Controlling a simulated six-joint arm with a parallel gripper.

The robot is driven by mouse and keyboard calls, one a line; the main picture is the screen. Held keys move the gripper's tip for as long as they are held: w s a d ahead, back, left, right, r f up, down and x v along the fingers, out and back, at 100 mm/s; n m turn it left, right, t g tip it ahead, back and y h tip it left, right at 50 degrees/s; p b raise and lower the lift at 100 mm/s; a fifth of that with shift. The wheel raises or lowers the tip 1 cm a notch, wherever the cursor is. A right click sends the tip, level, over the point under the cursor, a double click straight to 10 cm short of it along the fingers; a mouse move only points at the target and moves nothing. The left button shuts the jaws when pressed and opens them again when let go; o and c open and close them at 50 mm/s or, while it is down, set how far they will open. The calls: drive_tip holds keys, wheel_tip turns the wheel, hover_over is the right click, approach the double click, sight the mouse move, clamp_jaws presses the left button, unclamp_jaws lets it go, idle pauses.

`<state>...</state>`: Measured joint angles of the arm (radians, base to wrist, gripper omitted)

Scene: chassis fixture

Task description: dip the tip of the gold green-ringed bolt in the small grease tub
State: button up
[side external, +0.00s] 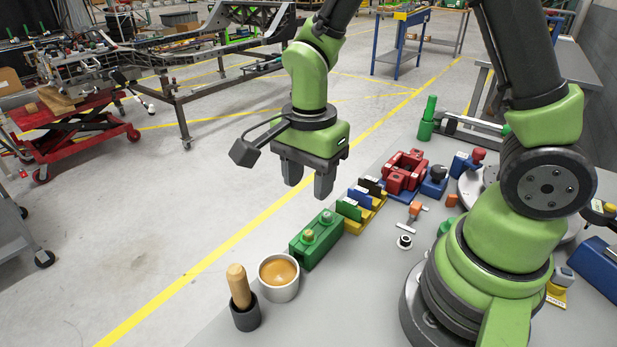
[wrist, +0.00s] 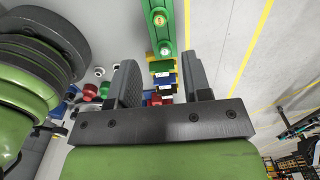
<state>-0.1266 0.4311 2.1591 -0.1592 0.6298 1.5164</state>
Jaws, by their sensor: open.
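A green block (side external: 303,253) on the table holds two upright bolts. The nearer bolt (side external: 309,236) looks gold with green around it; the farther one (side external: 326,216) looks paler. Both also show on the green block in the wrist view, one gold-looking (wrist: 160,19) and one paler (wrist: 165,51). A small white tub (side external: 279,290) with tan grease stands in front of the block's near end. My gripper (side external: 308,184) is open and empty, above and apart from the block. In the wrist view its two fingers (wrist: 162,78) stand wide apart.
A dark cup with a wooden handle (side external: 239,289) stands beside the tub. The table's left edge runs close by.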

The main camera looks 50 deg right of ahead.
hover_over(308, 232)
drive_tip(key=shift+f, duration=3.15)
drive_tip(key=shift+f, duration=2.15)
drive_tip(key=shift+r, duration=0.2)
clamp_jaws()
